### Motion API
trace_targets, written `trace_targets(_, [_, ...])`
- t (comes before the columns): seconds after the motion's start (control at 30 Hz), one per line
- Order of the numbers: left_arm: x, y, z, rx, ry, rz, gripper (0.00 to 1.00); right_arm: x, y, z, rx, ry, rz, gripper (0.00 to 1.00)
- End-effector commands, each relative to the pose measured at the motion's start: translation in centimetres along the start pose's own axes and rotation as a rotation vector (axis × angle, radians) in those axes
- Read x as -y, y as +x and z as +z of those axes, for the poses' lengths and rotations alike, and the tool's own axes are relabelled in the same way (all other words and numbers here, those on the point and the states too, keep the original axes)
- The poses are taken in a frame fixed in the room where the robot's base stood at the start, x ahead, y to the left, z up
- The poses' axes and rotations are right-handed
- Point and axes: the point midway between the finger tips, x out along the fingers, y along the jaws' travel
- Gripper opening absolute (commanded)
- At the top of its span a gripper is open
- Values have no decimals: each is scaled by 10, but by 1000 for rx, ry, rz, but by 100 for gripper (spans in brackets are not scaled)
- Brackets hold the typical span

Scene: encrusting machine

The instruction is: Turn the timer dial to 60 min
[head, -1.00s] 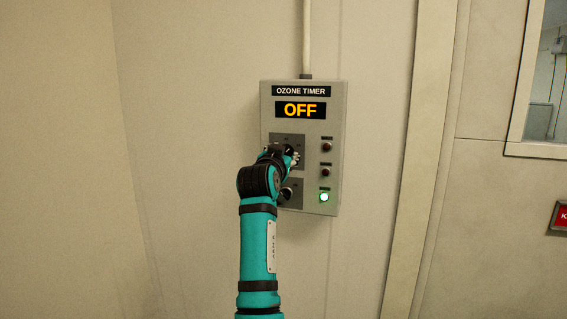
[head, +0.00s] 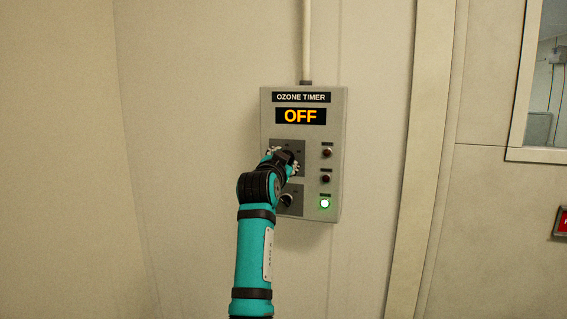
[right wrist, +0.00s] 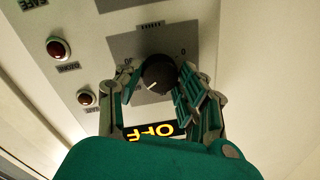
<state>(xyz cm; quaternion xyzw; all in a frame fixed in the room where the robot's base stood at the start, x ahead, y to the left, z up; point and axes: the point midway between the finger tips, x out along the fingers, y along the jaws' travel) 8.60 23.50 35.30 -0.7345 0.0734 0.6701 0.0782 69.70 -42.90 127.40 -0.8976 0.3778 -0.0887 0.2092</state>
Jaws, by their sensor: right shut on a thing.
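The ozone timer box (head: 336,130) hangs on the wall. Its display (head: 301,116) reads OFF in yellow. The round black timer dial (right wrist: 158,72), with a white pointer line, sits on a dark grey plate (right wrist: 120,42) with printed marks around it. My right gripper (head: 284,159) is at this upper plate and hides the dial in the head view. In the right wrist view its fingers (right wrist: 157,84) are on both sides of the dial, shut on it. The display there appears turned over (right wrist: 152,130). My left gripper is not in view.
A second black knob (head: 287,200) sits below, partly behind my arm. Two dark red lamps (head: 326,153) and a lit green lamp (head: 325,203) line the right side of the box. A conduit (head: 306,40) rises above.

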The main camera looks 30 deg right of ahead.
Motion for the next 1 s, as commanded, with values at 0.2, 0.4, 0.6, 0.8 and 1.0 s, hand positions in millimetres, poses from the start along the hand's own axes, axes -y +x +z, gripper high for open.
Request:
trace_targets(0.2, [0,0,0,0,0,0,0,-1,0,4,8,-2,3,58])
trace_targets(0.4, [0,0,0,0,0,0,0,-1,0,2,4,-1,2,62])
trace_targets(0.6, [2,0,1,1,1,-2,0,4,0,-7,1,1,0,62])
trace_targets(0.8, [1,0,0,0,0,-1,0,20,0,-39,1,1,0,62])
trace_targets(1.0, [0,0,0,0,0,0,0,35,0,-71,3,0,1,62])
